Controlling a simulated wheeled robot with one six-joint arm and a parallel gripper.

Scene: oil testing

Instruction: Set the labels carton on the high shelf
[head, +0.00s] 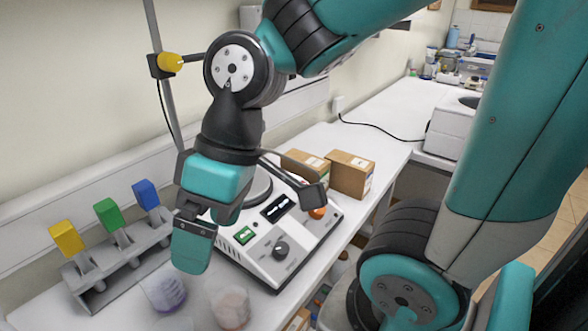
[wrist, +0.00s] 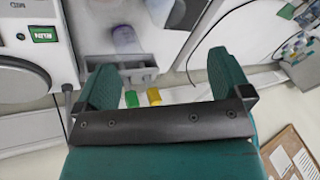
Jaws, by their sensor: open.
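Two brown cartons with white labels stand side by side on the white bench behind the tester in the head view, a left one (head: 306,164) and a right one (head: 351,174). I cannot tell which is the labels carton. My gripper (head: 193,240) hangs over the bench, in front of the tester and apart from the cartons. In the wrist view its jaws (wrist: 163,82) are spread and empty. I cannot make out the high shelf.
A grey rack (head: 110,265) holds yellow, green and blue-topped items at left. Two small blurred containers (head: 168,291) (head: 230,306) stand near the front. A pole with a yellow knob (head: 170,62) rises behind.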

